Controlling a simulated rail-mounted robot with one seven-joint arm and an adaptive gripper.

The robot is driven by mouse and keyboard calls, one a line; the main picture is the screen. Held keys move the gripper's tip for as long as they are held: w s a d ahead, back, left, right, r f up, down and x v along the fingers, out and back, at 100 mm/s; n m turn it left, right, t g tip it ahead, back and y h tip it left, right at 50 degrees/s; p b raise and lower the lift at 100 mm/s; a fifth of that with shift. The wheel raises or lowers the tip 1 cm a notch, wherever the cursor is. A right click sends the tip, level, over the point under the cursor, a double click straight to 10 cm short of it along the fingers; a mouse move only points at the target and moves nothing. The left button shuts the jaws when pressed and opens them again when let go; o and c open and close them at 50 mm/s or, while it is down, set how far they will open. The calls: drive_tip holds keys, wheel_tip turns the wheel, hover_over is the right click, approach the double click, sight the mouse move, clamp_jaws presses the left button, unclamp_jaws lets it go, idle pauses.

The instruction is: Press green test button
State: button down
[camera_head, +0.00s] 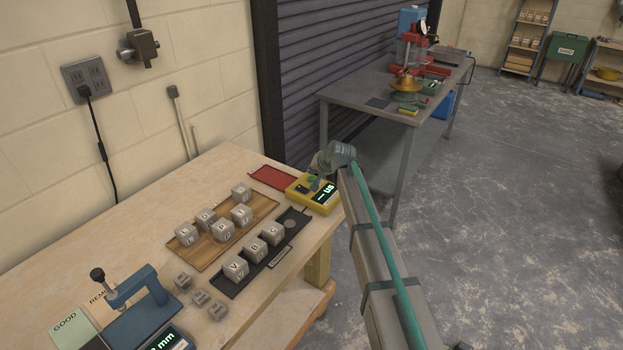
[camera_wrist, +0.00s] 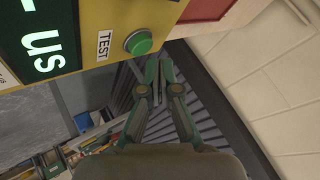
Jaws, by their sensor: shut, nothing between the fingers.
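The green test button (camera_wrist: 139,42) sits in a round metal ring on the yellow tester (camera_wrist: 93,17), beside a white TEST label (camera_wrist: 104,46). The button shows raised from its ring. In the head view the yellow tester (camera_head: 325,208) stands at the workbench's far right corner, partly behind my gripper. My gripper (camera_wrist: 160,68) is shut and empty. In the wrist view its fingertips lie just below and right of the button, and appear apart from it.
A red tray (camera_head: 271,178) lies left of the tester on the workbench (camera_head: 150,210). Lettered grey cubes stand on a wooden board (camera_head: 192,251) and a dark strip (camera_head: 230,287) nearby. A blue gauge stand (camera_head: 140,318) is at front left. A metal table (camera_head: 375,103) stands behind.

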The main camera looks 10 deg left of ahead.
sight(313, 179)
drive_tip(key=shift+f, duration=0.15)
drive_tip(key=shift+f+b, duration=0.3)
drive_tip(key=shift+b, duration=0.05)
drive_tip(key=shift+f, duration=0.5)
idle(0.7)
drive_tip(key=shift+r, duration=0.95)
drive_tip(key=shift+r+p, duration=1.1)
drive_tip(key=shift+r, duration=1.4)
